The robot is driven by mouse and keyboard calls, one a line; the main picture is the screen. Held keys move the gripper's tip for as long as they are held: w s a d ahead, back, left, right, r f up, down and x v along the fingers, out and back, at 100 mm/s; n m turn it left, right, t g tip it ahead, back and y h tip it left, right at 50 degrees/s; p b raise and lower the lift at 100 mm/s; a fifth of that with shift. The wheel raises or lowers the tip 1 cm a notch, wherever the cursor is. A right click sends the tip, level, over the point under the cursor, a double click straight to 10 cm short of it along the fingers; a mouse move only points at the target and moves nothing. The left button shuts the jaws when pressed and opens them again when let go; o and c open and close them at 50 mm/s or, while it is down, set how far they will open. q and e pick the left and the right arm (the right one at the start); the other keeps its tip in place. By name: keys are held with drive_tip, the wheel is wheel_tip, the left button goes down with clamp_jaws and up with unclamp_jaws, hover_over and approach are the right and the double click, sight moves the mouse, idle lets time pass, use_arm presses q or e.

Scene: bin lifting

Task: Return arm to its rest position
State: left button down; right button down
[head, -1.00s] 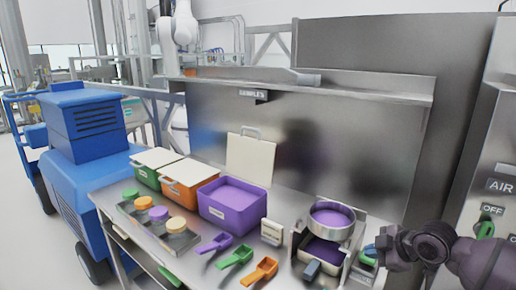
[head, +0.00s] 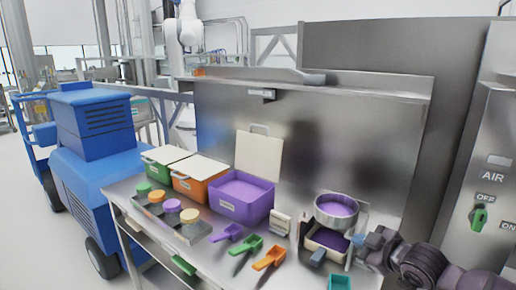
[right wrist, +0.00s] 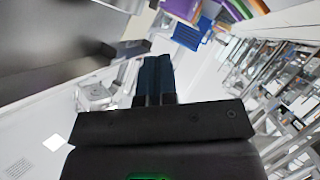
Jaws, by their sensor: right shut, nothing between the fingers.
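My right arm comes in from the lower right in the head view. Its gripper (head: 365,248) is beside the right side of the sieve stand, above the right end of the steel bench (head: 215,262). In the right wrist view the dark blue fingers (right wrist: 154,78) lie together with nothing between them. My left gripper is not in view.
The sieve pan (head: 337,209) with purple powder stands near the gripper. A purple bin (head: 240,212), an orange bin (head: 195,188) and several scoops are left of it. A teal container (head: 340,283) is at the bottom edge. A control panel (head: 485,190) stands right.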

drive_tip(key=s+d+f+m+h, duration=0.1)
drive_tip(key=s+f+m+h, duration=0.2)
drive_tip(key=s+f, duration=0.9)
drive_tip(key=s+d+f+m+g+h, duration=0.1)
drive_tip(key=s+f+m+h, duration=0.2)
drive_tip(key=s+f+m, duration=0.5)
drive_tip(key=s+f, duration=0.4)
drive_tip(key=s, duration=0.5)
drive_tip(key=shift+s+f, duration=0.15)
drive_tip(key=shift+s, duration=0.05)
idle(0.7)
